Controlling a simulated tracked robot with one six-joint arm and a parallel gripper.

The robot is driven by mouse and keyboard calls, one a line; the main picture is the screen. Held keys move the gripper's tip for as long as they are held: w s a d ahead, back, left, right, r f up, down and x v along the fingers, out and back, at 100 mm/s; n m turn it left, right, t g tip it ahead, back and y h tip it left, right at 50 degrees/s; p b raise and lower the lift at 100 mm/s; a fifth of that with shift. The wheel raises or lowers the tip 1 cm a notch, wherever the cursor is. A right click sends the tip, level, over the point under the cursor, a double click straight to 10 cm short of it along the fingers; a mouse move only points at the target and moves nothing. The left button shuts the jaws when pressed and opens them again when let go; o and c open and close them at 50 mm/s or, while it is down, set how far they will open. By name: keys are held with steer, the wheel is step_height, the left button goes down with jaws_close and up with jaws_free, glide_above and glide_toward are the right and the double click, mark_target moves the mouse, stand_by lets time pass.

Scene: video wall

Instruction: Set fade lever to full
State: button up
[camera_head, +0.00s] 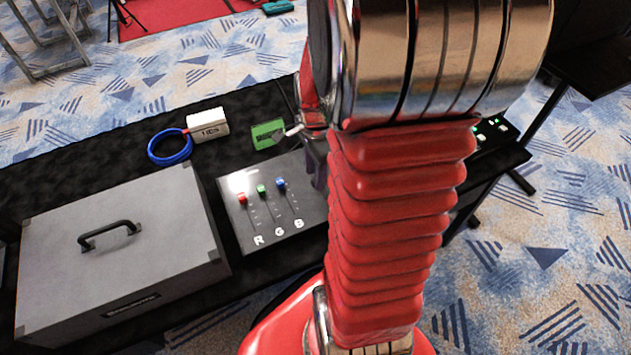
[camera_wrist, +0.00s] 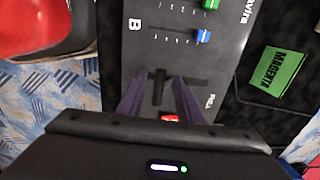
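The control panel (camera_head: 241,220) lies on the black-covered table in the head view. It also shows in the wrist view (camera_wrist: 226,62). A black fade lever (camera_wrist: 157,88) stands at the left end of a dark slot on the panel in the wrist view. My gripper (camera_wrist: 158,80) has two purple fingers, apart, with the lever between them; I see no clear contact. In the head view one purple finger of my gripper (camera_head: 318,165) shows over the panel's right part; my arm hides the lever.
Red (camera_head: 242,198), green (camera_head: 261,189) and blue (camera_head: 281,183) sliders sit on the panel's left. A green MAGENTA card (camera_wrist: 276,74) lies beside the panel. A grey case (camera_head: 150,225), blue cable coil (camera_head: 170,157) and white box (camera_head: 208,124) stand to the left.

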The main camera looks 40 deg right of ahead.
steer(key=shift+f, duration=2.55)
steer(key=shift+c, duration=0.5)
jaws_close()
steer(key=shift+d, duration=0.15)
